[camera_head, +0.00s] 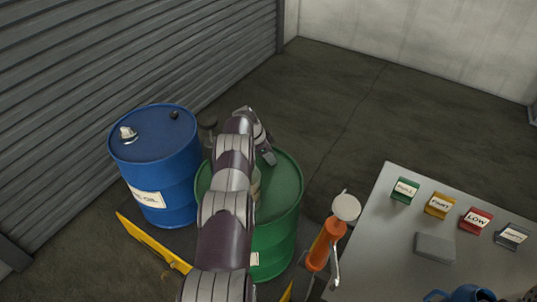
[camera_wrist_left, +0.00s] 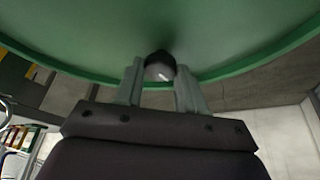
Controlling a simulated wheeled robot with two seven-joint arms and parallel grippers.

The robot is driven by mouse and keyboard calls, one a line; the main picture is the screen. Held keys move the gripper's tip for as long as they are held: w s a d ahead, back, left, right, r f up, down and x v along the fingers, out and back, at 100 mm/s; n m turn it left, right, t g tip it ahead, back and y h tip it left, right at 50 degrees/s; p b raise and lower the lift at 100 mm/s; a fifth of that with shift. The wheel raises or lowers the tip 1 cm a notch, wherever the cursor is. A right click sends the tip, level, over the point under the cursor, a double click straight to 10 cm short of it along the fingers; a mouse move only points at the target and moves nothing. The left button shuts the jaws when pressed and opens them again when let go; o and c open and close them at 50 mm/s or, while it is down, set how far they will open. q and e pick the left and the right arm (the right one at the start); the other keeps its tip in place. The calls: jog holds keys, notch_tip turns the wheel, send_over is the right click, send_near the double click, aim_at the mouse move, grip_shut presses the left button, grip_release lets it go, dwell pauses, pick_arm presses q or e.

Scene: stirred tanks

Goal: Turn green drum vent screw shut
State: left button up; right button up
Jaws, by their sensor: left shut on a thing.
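The green drum (camera_head: 283,200) stands in the middle of the head view, partly hidden behind my left arm. Its green top also fills the upper part of the left wrist view (camera_wrist_left: 90,35). The dark, round vent screw (camera_wrist_left: 160,66) sits near the rim of the drum top, between the fingers of my left gripper (camera_wrist_left: 161,84). The fingers are shut on it from both sides. In the head view my left gripper (camera_head: 268,158) is over the drum's far side, and the screw is hidden there. My right gripper is not in view.
A blue drum (camera_head: 160,165) stands close at the left. An orange pump-like tool with a pale round top (camera_head: 322,245) stands right of the green drum. A grey table (camera_head: 385,255) at the right holds coloured label blocks (camera_head: 439,205) and a grey block (camera_head: 435,247). Open floor lies behind.

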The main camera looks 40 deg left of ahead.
pick_arm(q)
jog(key=o, duration=1)
jog(key=shift+d, duration=0.1)
jog(key=shift+o, duration=0.2)
jog(key=p+v, duration=0.2)
jog(key=v, duration=1)
jog(key=shift+r+p, duration=0.35)
